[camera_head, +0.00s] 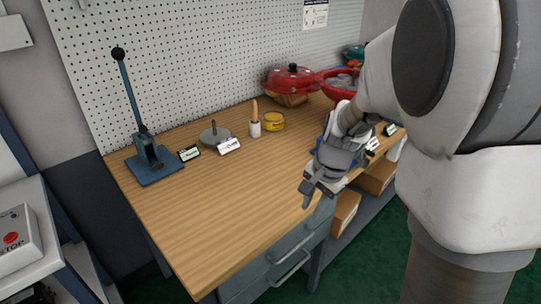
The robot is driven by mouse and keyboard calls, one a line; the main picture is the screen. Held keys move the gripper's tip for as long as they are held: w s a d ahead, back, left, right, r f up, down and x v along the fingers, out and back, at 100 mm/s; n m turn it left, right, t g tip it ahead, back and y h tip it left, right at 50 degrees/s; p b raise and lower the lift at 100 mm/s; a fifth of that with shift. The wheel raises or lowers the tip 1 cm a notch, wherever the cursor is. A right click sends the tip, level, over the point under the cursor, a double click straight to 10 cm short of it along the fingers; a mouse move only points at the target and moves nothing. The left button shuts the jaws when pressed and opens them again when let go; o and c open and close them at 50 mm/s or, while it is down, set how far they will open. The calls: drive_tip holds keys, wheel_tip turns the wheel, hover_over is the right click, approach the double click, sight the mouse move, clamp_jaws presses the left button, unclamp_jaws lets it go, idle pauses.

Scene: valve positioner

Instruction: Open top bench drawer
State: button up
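The grey-blue drawer unit (262,288) sits under the front edge of the wooden bench. Two bar handles show on its front. The upper one, on the top drawer (312,231), is the handle (291,247). The lower handle (291,270) is below it. The top drawer looks shut, with no gap visible under the bench top. My gripper (312,193) is above the bench's front edge, up and right of the upper handle and apart from it. Its fingers point down and left. Their spacing is unclear from this angle, and I see nothing held.
The wooden bench top (215,205) is clear at the front left. A blue lever press (150,160), grey disc (215,136), yellow tin (273,122) and red valve parts (292,82) stand at the back. Cardboard boxes (345,210) sit on a shelf right of the drawers.

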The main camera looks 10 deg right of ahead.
sight(296, 247)
drive_tip(key=w+f+b, duration=0.1)
drive_tip(key=f+b, duration=0.1)
drive_tip(key=f, duration=0.4)
drive_tip(key=w+a+f+b, duration=0.1)
drive_tip(key=f+b, duration=0.1)
drive_tip(key=f, duration=0.4)
drive_tip(key=w+f+b, duration=0.1)
drive_tip(key=f+b, duration=0.1)
drive_tip(key=f, duration=0.4)
drive_tip(key=shift+a+f+b, duration=0.15)
drive_tip(key=shift+a+b, duration=0.15)
drive_tip(key=shift+a, duration=0.05)
clamp_jaws()
idle(0.5)
